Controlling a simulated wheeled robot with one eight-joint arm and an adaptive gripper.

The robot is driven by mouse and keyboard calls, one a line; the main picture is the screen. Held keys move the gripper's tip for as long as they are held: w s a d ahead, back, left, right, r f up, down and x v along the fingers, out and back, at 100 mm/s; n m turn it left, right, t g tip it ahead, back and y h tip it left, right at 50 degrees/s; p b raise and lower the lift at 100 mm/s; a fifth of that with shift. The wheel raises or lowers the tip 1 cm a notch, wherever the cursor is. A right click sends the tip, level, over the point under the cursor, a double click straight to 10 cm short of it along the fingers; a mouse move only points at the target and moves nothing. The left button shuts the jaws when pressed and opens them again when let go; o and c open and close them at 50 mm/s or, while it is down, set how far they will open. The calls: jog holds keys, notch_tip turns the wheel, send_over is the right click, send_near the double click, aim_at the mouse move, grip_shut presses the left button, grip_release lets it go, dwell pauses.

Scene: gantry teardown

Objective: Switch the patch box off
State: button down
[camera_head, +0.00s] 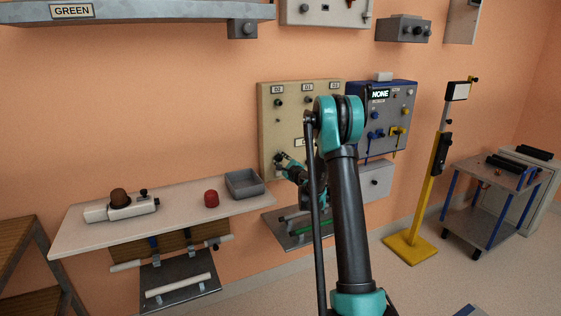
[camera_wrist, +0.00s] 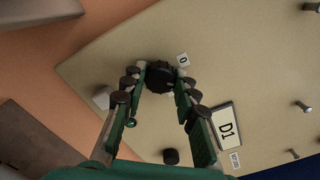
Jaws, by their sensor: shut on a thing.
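A beige wall panel (camera_head: 270,128) carries several small labels and knobs. A blue box (camera_head: 383,98) with a lit display reading "NONE" and several plugs hangs to its right. I cannot tell from a label which one is the patch box. My gripper (camera_head: 282,160) is at the lower left of the beige panel. In the wrist view my gripper (camera_wrist: 161,80) is shut on a black round knob (camera_wrist: 160,76), with one fingertip on each side. A small "0" tag (camera_wrist: 183,60) is beside the knob, and a "D1" label (camera_wrist: 226,127) is close by.
A white shelf (camera_head: 170,222) on the left holds a red cylinder (camera_head: 211,199) and a grey tray (camera_head: 244,183). A yellow stand (camera_head: 428,190) and a blue-framed cart (camera_head: 495,195) stand at the right. Floor between them is clear.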

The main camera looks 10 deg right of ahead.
jog(key=n, duration=0.3)
jog(key=shift+n, duration=2.3)
jog(key=c, duration=1.2)
grip_release()
jog(key=shift+o, duration=0.2)
jog(key=shift+s, duration=0.1)
jog(key=v, duration=1.2)
